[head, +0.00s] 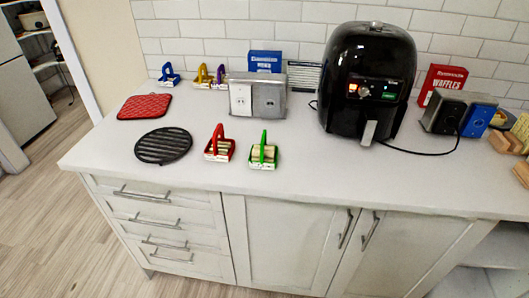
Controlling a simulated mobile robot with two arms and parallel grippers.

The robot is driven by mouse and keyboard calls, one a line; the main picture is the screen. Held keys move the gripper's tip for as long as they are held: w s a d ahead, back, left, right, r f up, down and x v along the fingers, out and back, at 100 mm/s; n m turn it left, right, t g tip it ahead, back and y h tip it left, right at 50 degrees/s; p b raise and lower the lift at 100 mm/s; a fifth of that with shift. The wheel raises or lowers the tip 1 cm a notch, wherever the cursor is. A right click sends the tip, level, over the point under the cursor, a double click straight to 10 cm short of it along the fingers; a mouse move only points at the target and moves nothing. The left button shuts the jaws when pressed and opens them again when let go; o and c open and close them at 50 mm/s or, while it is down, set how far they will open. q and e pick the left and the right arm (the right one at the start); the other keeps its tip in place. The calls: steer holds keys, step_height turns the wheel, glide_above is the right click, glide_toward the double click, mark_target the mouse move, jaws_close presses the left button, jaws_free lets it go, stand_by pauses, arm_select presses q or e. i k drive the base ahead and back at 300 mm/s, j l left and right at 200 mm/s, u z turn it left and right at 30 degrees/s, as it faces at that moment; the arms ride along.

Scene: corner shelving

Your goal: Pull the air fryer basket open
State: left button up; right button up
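A black air fryer (370,75) stands upright on the white counter, right of the middle, near the tiled wall. Its basket handle (369,132), light grey, sticks out at the lower front toward me. The basket looks pushed into the body. Lit controls show on the front. Neither of my grippers is in the head view.
Right are a toaster (458,112) and wooden blocks (506,142). The counter in front of the fryer is clear.

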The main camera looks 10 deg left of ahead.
mark_target(358, 103)
steer(key=k+l+z, duration=0.1)
steer(key=z, duration=0.25)
steer(key=l+z, duration=0.55)
steer(key=z, duration=0.15)
steer(key=k, duration=0.05)
